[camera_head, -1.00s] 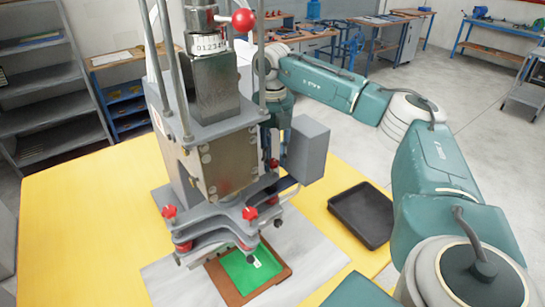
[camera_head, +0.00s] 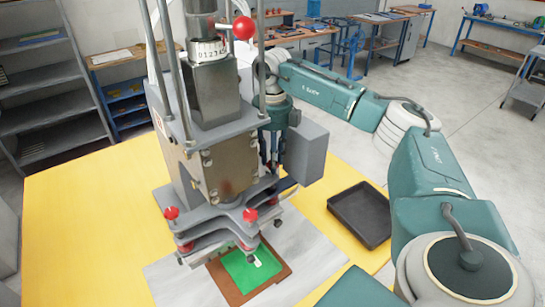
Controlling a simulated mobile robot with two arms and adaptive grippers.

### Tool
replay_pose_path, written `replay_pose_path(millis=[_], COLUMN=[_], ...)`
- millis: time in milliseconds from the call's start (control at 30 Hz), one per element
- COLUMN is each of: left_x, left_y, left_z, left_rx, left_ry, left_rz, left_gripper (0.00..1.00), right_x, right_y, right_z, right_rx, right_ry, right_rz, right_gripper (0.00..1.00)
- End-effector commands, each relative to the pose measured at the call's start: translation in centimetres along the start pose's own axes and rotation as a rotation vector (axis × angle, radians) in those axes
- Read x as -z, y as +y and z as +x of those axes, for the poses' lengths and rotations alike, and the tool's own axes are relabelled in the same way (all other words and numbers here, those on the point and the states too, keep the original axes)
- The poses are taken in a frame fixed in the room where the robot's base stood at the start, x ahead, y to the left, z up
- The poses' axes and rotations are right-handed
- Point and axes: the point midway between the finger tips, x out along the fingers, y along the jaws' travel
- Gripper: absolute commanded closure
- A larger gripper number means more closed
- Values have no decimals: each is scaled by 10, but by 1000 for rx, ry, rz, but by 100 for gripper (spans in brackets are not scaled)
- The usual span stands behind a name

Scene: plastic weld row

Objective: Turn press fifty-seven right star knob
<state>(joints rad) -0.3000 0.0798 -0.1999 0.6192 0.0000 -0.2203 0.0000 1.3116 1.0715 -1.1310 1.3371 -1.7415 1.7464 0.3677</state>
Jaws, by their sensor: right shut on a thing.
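The press (camera_head: 215,165) stands on the yellow table, with grey plates low on its front. Red star knobs sit on those plates, one at the left (camera_head: 171,213) and one at the right front (camera_head: 250,215). My right arm reaches in from the right and round behind the press. My left gripper is not in view.
A green plate in a brown frame (camera_head: 283,273) lies under the press on a pale mat (camera_head: 175,280). A grey box (camera_head: 306,152) juts from the press beside my gripper. A black tray (camera_head: 362,213) lies to the right. The table's left part is clear.

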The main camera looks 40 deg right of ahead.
Motion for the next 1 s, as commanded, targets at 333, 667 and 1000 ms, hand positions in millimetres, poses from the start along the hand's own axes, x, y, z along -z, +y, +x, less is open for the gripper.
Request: replay_pose_path(millis=[333, 667, 1000], left_x=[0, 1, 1], left_y=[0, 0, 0], left_z=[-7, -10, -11], left_rx=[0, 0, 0], left_ry=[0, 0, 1], left_rz=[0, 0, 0], left_gripper=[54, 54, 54], right_x=[-1, -1, -1], right_y=[0, 0, 0], right_z=[-2, -2, -1], right_rx=[0, 0, 1], right_ry=[-3, -4, -4], right_rz=[-316, -529, -617], right_gripper=[98, 98, 98])
